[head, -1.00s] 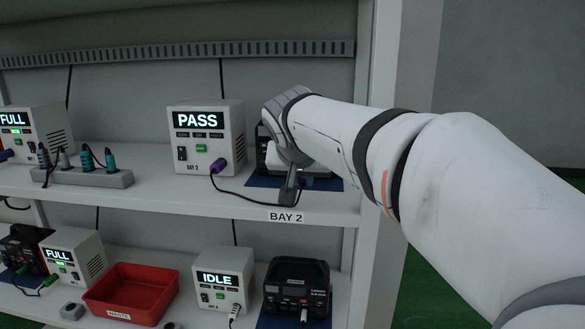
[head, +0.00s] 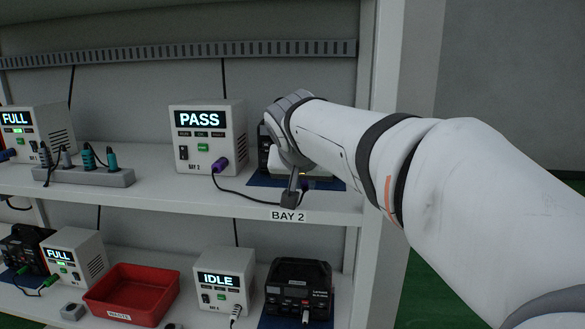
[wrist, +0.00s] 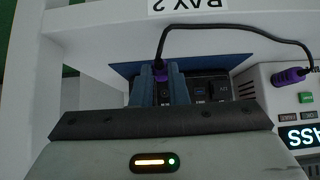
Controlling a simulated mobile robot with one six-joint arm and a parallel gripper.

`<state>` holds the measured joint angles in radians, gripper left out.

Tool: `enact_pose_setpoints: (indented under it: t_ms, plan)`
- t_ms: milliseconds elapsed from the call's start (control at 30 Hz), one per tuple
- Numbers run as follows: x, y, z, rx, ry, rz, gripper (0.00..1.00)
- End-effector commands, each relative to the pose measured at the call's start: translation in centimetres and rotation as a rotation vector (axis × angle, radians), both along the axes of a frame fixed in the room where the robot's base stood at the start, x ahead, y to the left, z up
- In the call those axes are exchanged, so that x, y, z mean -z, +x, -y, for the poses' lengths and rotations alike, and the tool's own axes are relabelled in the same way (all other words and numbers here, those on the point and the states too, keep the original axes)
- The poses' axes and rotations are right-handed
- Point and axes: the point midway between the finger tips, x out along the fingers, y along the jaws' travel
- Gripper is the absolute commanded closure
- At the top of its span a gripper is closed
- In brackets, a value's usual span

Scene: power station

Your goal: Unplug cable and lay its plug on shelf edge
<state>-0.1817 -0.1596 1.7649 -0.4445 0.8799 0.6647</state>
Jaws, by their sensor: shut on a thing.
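I cannot tell whether this plug is still seated in the device. A black cable (wrist: 225,27) runs from it to another purple plug (head: 220,164) in the front of the white charger (head: 207,140) reading PASS. In the head view my gripper (head: 290,197) is over the shelf edge (head: 240,201), just above the BAY 2 label (head: 288,216).
The device sits on a blue mat (head: 262,183), close to the right shelf post (head: 377,150). A power strip (head: 85,176) with several plugs stands at left. The lower shelf holds a red tray (head: 131,311), an IDLE charger (head: 222,280) and another black device (head: 300,290).

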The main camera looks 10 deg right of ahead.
Motion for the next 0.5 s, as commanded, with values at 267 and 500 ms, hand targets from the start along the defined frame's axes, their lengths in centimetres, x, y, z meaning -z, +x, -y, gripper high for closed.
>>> enact_pose_setpoints:
  t_ms: [267,500]
  plan:
    - [0.8,0.0,0.0,0.0,0.0,0.0,1.0]
    - [1.4,0.0,0.0,0.0,0.0,0.0,1.0]
